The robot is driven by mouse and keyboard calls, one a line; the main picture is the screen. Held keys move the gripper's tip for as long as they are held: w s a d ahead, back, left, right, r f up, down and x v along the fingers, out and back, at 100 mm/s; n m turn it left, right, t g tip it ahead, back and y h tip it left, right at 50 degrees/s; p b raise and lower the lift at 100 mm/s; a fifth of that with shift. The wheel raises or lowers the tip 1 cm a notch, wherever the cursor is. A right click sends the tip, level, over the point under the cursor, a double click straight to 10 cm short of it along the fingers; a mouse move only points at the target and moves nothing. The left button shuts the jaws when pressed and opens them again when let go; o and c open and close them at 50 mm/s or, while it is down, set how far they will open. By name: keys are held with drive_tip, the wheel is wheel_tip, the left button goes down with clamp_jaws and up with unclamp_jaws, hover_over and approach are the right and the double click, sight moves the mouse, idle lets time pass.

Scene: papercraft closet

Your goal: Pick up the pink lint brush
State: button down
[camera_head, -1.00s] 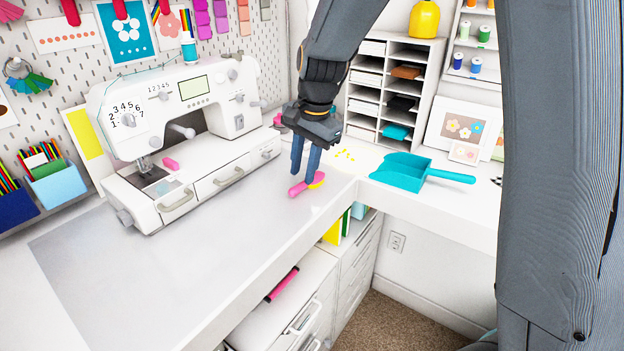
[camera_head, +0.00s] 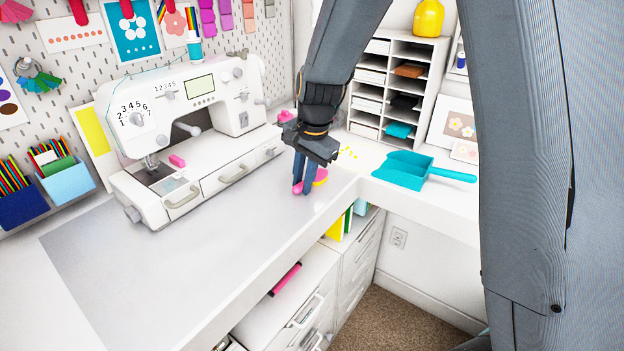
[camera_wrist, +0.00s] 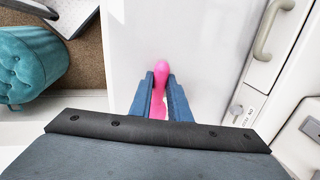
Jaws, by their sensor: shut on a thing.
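The pink lint brush (camera_head: 320,177) is at the table's inner corner, with a pink handle and some yellow on its head. My gripper (camera_head: 304,190) points down over it, and its dark blue fingers cover part of the brush. In the wrist view the pink handle (camera_wrist: 160,73) shows between the two fingers of my gripper (camera_wrist: 159,95), which are closed on it from both sides. The brush's head is hidden there behind the gripper body. I cannot tell whether the brush is touching the table.
A white sewing machine (camera_head: 190,125) stands to the left of my gripper. A teal dustpan (camera_head: 405,170) lies to the right, beside small yellow scraps (camera_head: 350,152). A white paper sorter (camera_head: 425,60) stands behind. The grey mat (camera_head: 200,260) in front is clear.

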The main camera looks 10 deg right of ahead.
drive_tip(key=shift+r, duration=0.1)
wheel_tip(320, 180, up, 10)
drive_tip(key=b, duration=0.2)
drive_tip(key=c, duration=2.2)
unclamp_jaws()
clamp_jaws()
drive_tip(key=w+d+f+m, duration=0.1)
drive_tip(key=w+d+m, duration=0.3)
drive_tip(key=w, duration=0.5)
drive_tip(key=w+d+f+m+h, duration=0.1)
drive_tip(key=w+d+f+m, duration=0.1)
drive_tip(key=w+d+m, duration=0.3)
drive_tip(key=w+d+f+m+h, duration=0.1)
drive_tip(key=w+d+m, duration=0.3)
drive_tip(key=w, duration=0.9)
drive_tip(key=shift+d+f+m+t, duration=0.15)
drive_tip(key=shift+d+m, duration=0.05)
drive_tip(key=shift+m, duration=0.6)
drive_tip(key=shift+d+f+m+t, duration=0.15)
drive_tip(key=shift+d+m, duration=0.05)
drive_tip(key=shift+m, duration=0.6)
drive_tip(key=shift+w+d+f+m+p, duration=0.1)
drive_tip(key=shift+w+d+m+p, duration=0.2)
drive_tip(key=shift+w+d+m, duration=0.1)
drive_tip(key=shift+s, duration=0.1)
